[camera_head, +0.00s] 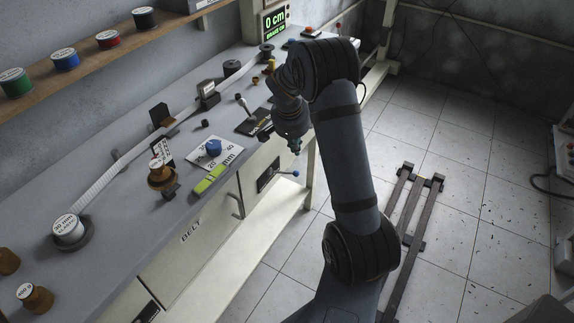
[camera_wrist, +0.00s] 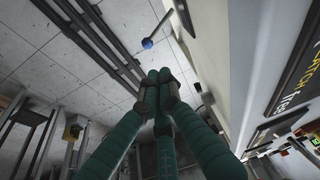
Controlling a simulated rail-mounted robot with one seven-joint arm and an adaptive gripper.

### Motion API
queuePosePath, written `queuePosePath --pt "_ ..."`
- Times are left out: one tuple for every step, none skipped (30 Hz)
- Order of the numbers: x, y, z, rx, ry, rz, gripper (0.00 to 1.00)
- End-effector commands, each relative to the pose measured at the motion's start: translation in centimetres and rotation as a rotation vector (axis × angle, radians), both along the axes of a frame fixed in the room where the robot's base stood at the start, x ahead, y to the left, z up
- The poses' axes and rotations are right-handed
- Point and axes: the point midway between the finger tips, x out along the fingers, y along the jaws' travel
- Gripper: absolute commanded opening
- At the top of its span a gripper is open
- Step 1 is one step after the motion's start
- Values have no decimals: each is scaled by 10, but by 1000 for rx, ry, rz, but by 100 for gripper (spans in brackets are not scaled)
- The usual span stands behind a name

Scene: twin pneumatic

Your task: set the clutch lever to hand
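A lever with a blue ball knob (camera_head: 295,173) sticks out from a black plate (camera_head: 267,176) on the bench front. Its knob also shows in the wrist view (camera_wrist: 147,43), up and left of my fingertips and apart from them. In the wrist view, a black label plate (camera_wrist: 294,76) at the right edge appears to read "CLUTCH" and "free"; the "hand" mark is not legible. My gripper (camera_head: 295,148) hangs beside the bench edge, above the lever in the picture. Its green fingers (camera_wrist: 160,80) have their tips together, with nothing seen between them.
The bench (camera_head: 105,185) carries a dial plate with a blue knob (camera_head: 213,148), a green marker (camera_head: 209,180), brass weights and a tape reel (camera_head: 68,230). Another lever (camera_head: 243,104) stands on the bench top.

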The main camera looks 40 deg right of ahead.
Motion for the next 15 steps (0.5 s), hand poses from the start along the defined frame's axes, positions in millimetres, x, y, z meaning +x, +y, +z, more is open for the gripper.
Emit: queuePosePath --pt "-1 1 0 7 -4 -26 0" --pt "-1 2 0 9 -7 -41 0" --pt "-1 2 0 12 -11 -56 0" --pt "-1 2 0 14 -14 -64 0" --pt "-1 2 0 15 -15 -69 0" --pt "-1 2 0 16 -16 -74 0" --pt "-1 2 0 17 -17 -76 0" --pt "-1 2 0 17 -17 -76 0" --pt "-1 2 0 17 -17 -76 0" --pt "-1 2 0 16 -17 -75 0" --pt "-1 2 0 16 -17 -75 0" --pt "-1 2 0 16 -17 -75 0" --pt "-1 2 0 16 -16 -74 0" --pt "-1 2 -1 16 -16 -74 0" --pt "-1 2 -1 17 -16 -74 0"
